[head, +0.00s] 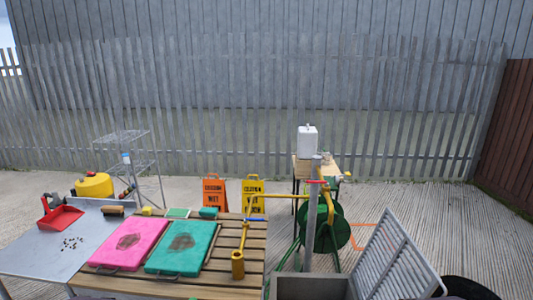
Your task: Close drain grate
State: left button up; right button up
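The drain grate (396,262) is a grey slatted panel at the lower right. It stands open, tilted up to the right, with its lower edge beside a grey box-like drain basin (312,288). The basin is cut off by the bottom edge, so its inside shows only partly. Neither of my grippers is in view.
A grey post (311,230) rises behind the basin, with a green hose reel (328,228) beside it. A slatted wooden table (225,270) on the left holds a pink pad (128,243) and a green pad (182,247). A dark round object (468,287) lies right of the grate.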

aim_at(368, 285)
jog(key=z, duration=1.45)
